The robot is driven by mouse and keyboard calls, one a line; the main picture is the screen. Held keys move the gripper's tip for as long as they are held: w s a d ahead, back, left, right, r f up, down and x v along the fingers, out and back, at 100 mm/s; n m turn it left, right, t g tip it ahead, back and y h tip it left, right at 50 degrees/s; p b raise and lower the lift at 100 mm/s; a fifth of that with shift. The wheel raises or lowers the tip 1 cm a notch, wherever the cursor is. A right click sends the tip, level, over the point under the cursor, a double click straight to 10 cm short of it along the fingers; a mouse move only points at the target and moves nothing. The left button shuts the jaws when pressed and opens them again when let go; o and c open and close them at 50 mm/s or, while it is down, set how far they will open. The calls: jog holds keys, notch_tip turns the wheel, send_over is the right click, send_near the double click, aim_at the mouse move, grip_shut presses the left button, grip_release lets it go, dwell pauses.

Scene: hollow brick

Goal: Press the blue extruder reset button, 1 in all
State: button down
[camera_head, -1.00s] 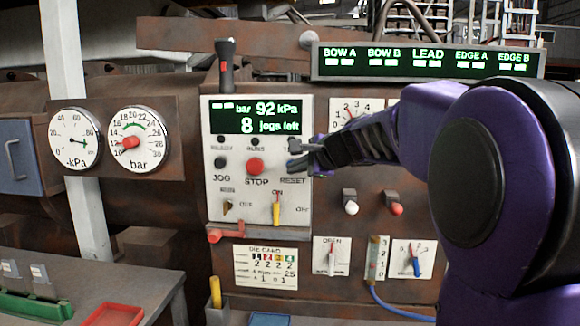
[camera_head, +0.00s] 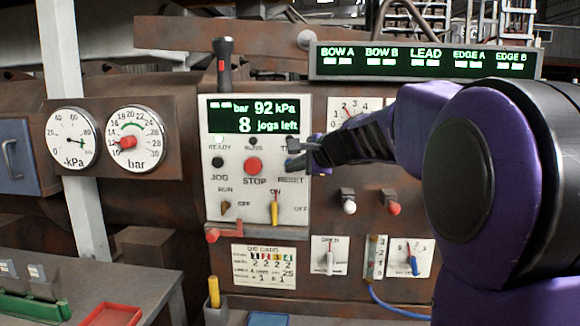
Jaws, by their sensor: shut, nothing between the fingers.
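The white control panel (camera_head: 240,188) stands upright in the middle of the view, with a red STOP button (camera_head: 253,166) and a black JOG button (camera_head: 218,163). The RESET label (camera_head: 291,180) shows at the panel's right side. My gripper (camera_head: 293,155) reaches in from the right, shut and empty, with its fingertips just above that label. The blue reset button is hidden behind the fingers, so I cannot tell whether they touch it. The display (camera_head: 256,116) reads 92 kPa and 8 jogs left.
A yellow-handled switch (camera_head: 275,211) sits below the gripper. A black torch-like handle (camera_head: 223,64) stands above the panel. Two gauges (camera_head: 134,140) are at the left. Two toggles (camera_head: 349,204) are right of the panel, below my arm. A red tray (camera_head: 112,315) lies front left.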

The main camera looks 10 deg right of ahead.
jog(key=shift+s+a, duration=0.2)
jog(key=shift+s, duration=0.45)
jog(key=s, duration=0.1)
jog(key=s+a+b, duration=0.1)
jog(key=s, duration=0.1)
jog(key=s+b, duration=0.1)
jog(key=shift+s+a, duration=0.25)
jog(key=shift+s, duration=0.15)
dwell(0.4)
